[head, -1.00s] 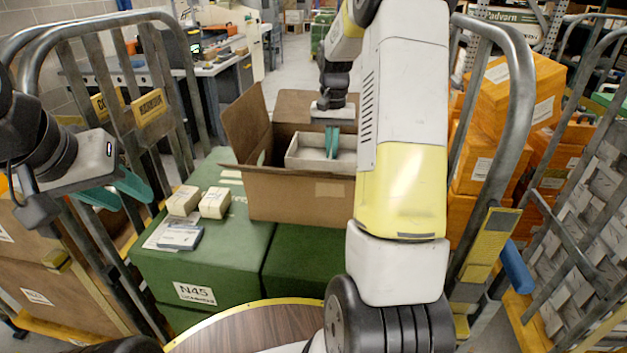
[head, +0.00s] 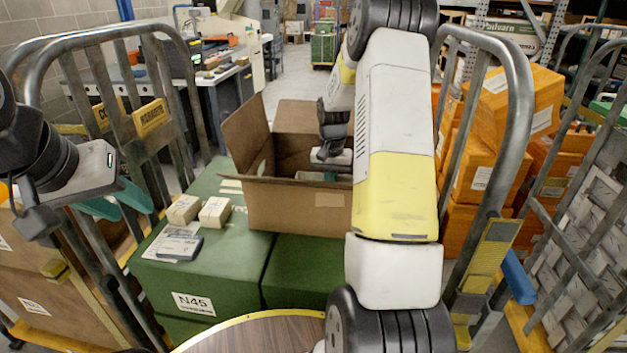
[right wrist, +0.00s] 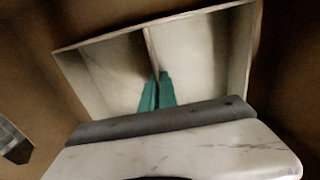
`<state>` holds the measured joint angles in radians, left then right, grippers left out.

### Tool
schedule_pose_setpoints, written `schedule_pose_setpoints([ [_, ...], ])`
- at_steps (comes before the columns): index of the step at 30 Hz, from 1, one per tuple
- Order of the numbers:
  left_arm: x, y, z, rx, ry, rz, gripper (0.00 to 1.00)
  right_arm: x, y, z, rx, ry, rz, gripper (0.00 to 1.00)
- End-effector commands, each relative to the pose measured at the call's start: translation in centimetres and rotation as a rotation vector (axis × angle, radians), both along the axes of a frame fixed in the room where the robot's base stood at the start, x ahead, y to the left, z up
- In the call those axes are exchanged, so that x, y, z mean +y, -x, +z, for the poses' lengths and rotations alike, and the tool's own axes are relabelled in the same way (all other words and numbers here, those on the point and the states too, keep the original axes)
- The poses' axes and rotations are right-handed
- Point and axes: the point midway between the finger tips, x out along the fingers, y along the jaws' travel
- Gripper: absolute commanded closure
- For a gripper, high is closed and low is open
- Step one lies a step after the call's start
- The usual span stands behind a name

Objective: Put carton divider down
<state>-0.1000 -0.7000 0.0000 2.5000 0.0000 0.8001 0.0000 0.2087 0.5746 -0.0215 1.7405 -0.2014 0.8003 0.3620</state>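The carton divider (right wrist: 200,60), a pale shallow frame with a middle partition, shows in the right wrist view. It is down between the brown walls of the open cardboard box (head: 290,205). My right gripper (right wrist: 156,76) has its teal fingers closed together on the middle partition. In the head view this gripper (head: 330,176) is inside the box opening, its fingertips mostly hidden by the front wall.
The box stands on green crates (head: 215,262) between metal cage rails. Two small cream boxes (head: 199,211) and a dark flat item (head: 180,247) lie left of it. Orange boxes (head: 470,175) are stacked at right. My right arm hides the box's right side.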

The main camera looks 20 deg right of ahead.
Motion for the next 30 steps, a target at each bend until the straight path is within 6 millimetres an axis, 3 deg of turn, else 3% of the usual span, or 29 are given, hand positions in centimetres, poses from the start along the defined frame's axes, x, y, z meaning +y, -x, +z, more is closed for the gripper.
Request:
schedule_pose_setpoints([
  [6,0.0,0.0,0.0,0.000,0.000,0.000,0.64,0.0,0.0,-0.6,0.000,0.000,0.000,1.00],
  [10,0.0,0.0,0.0,0.000,0.000,0.000,0.64,0.0,0.0,-0.6,0.000,0.000,0.000,0.75],
  [20,0.0,0.0,0.0,0.000,0.000,0.000,0.64,0.0,0.0,-0.5,0.000,0.000,0.000,0.75],
  [25,0.0,0.0,0.0,0.000,0.000,0.000,0.64,0.0,-0.1,1.2,-0.004,0.002,0.000,0.75],
  [30,0.0,0.0,0.0,0.000,0.000,0.000,0.64,-0.1,-0.1,4.9,-0.006,0.002,-0.001,0.75],
])
